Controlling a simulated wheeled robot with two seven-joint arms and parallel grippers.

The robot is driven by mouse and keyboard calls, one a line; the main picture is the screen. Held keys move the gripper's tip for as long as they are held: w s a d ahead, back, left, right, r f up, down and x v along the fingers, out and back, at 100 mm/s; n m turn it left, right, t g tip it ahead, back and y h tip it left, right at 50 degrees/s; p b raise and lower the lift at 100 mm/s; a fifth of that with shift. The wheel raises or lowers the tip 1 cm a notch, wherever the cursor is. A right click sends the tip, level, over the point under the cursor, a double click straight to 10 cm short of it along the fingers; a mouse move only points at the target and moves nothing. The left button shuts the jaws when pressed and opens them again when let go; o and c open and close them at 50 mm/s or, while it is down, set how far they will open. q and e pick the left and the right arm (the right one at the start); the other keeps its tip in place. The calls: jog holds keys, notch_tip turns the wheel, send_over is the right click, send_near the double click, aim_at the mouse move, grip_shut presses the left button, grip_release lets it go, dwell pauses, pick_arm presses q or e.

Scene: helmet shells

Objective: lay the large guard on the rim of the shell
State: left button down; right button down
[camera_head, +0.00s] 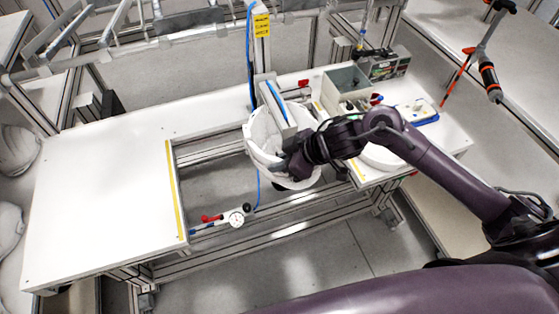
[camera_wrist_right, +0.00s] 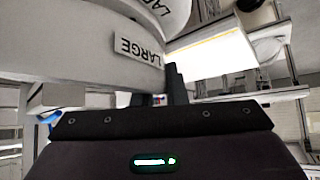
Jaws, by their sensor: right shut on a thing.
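The white shell (camera_head: 262,132) hangs at the fixture in the gap between the two table parts. In the right wrist view a white shell surface (camera_wrist_right: 168,10) with a partly cut-off label shows at the top. My right gripper (camera_head: 288,167) is at the lower front of the shell. It is shut on the white large guard (camera_wrist_right: 70,45), a curved band whose label reads LARGE. The guard is close to the shell; whether they touch I cannot tell. In the head view guard and shell blend together, and my wrist hides part of them. My left gripper is not in view.
An upright post with a grey block (camera_head: 278,103) stands at the shell. The right table part holds a grey bin (camera_head: 345,84) and a blue-edged tray (camera_head: 418,112). The left white table top (camera_head: 105,200) is clear.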

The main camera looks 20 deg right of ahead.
jog(key=shift+f+p, duration=0.1)
jog(key=shift+p, duration=0.2)
dwell(0.9)
jog(key=shift+f+p, duration=0.1)
jog(key=shift+p, duration=0.45)
dwell(0.4)
jog(key=c, duration=1.4)
grip_release()
jog(key=b+v, duration=0.1)
jog(key=v, duration=0.5)
jog(key=shift+s+d, duration=0.15)
jog(key=shift+d, duration=0.1)
jog(key=shift+s+d+r, duration=0.2)
jog(key=shift+r, duration=0.4)
